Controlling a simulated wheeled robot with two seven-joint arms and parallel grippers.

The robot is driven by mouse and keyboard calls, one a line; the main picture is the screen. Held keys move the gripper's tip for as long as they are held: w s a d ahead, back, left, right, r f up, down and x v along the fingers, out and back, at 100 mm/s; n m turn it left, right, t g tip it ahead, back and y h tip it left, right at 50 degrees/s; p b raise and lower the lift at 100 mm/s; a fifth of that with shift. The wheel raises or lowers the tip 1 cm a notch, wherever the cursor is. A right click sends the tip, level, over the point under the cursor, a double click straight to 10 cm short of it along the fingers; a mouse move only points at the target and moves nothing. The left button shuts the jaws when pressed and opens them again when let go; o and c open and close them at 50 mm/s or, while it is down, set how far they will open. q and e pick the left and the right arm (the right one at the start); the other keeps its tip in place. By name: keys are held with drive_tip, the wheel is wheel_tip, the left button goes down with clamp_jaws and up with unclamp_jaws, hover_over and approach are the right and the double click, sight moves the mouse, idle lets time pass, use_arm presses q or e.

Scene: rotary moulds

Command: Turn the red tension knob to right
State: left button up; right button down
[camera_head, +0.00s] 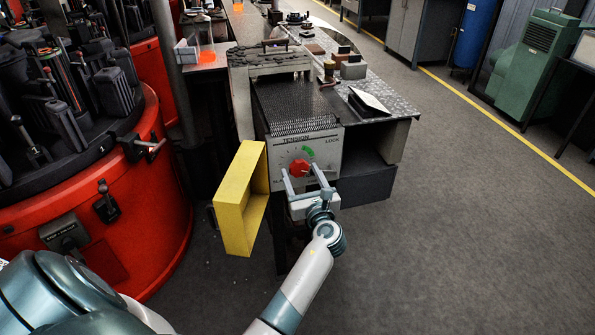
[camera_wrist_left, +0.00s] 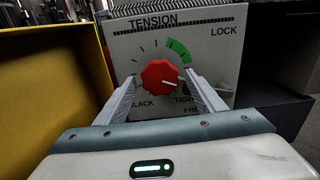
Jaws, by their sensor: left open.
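The red tension knob (camera_head: 300,168) sits on a grey panel (camera_head: 330,150) at the front of the bench. In the left wrist view the knob (camera_wrist_left: 159,76) is a scalloped disc, and its white mark points right and slightly down. A green arc (camera_wrist_left: 179,50) lies above and right of it, under the word TENSION. The panel also reads LOCK, and partly hidden words stand below the knob. My left gripper (camera_head: 302,176) is open in front of the panel, one finger on each side of the knob. Small gaps appear between fingers and knob. My right gripper is not in view.
A yellow open box-like cover (camera_head: 230,205) stands just left of the panel, close to my left gripper. A large red round machine (camera_head: 150,215) fills the left side. The bench (camera_head: 375,88) runs back behind the panel. Grey floor (camera_head: 460,220) is clear at the right.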

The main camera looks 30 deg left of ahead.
use_arm(q)
drive_tip(key=shift+c, duration=0.7)
drive_tip(key=c, duration=0.9)
